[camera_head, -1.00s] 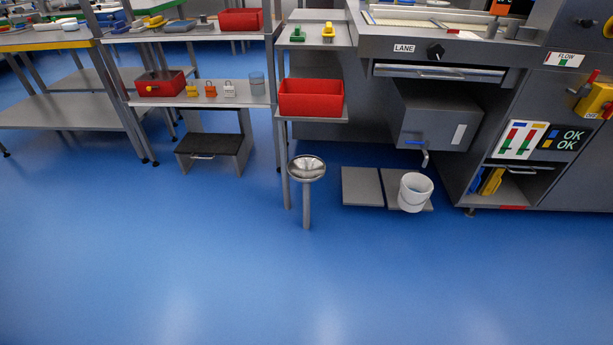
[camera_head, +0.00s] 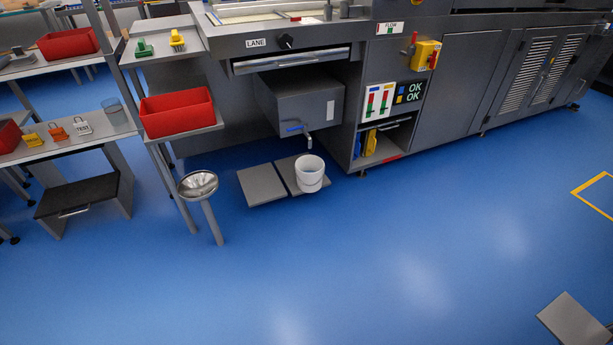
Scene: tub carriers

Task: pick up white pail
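The white pail (camera_head: 310,174) stands upright on the right one of two flat grey plates on the blue floor. It is below the grey box with a tap (camera_head: 309,140) under the lane machine. Its rim is open at the top and nothing touches it from above. Neither of my grippers shows in the head view, so I cannot see whether they are open or shut.
A steel bowl on a post (camera_head: 198,185) stands left of the plates (camera_head: 262,186). Shelving with a red bin (camera_head: 178,112) is behind it. The machine's cabinet (camera_head: 388,120) is right of the pail. Blue floor in front is clear; a grey panel (camera_head: 572,318) is at lower right.

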